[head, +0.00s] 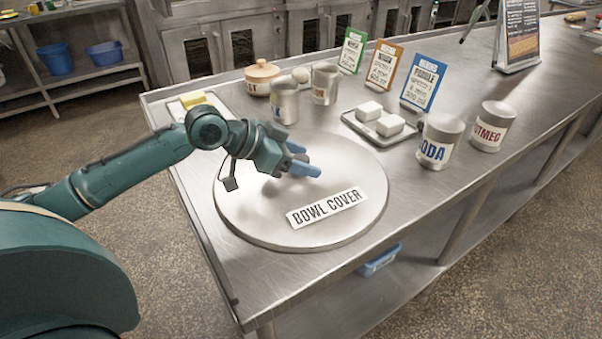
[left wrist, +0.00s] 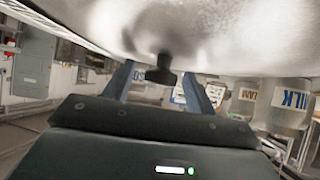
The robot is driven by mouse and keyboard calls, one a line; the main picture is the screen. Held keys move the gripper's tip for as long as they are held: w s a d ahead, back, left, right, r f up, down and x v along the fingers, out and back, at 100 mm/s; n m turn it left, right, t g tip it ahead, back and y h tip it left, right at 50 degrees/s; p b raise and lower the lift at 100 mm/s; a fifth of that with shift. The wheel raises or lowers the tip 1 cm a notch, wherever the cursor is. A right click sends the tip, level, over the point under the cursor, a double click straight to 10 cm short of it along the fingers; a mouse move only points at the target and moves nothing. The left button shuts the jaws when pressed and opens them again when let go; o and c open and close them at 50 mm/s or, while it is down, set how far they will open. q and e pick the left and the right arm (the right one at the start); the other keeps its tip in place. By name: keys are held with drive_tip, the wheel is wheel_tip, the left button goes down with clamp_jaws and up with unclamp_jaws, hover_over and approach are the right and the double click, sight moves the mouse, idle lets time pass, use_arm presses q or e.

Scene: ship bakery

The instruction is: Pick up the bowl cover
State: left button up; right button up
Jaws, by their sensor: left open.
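The bowl cover (head: 258,212) is a large round flat metal disc lying on the steel counter. A white label reading BOWL COVER lies across its front right part. My left gripper (head: 307,160), with blue fingers, is open and low over the middle of the cover. In the left wrist view the cover's shiny surface (left wrist: 225,35) fills the top, and a dark knob (left wrist: 162,72) sits between the two open fingers of my left gripper (left wrist: 158,82). The fingers appear apart from the knob. The knob is hidden in the head view. My right gripper is out of view.
Behind the cover stand metal canisters (head: 325,85), a lidded pot (head: 262,80) and a tray (head: 356,124) with white blocks. SODA (head: 440,130) and NUTMEG (head: 495,115) tins stand to the right. Small signs (head: 383,65) stand at the back. The counter's left edge (head: 190,205) is near.

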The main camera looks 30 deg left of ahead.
use_arm(q)
drive_tip(key=shift+c, duration=0.3)
clamp_jaws()
idle(0.4)
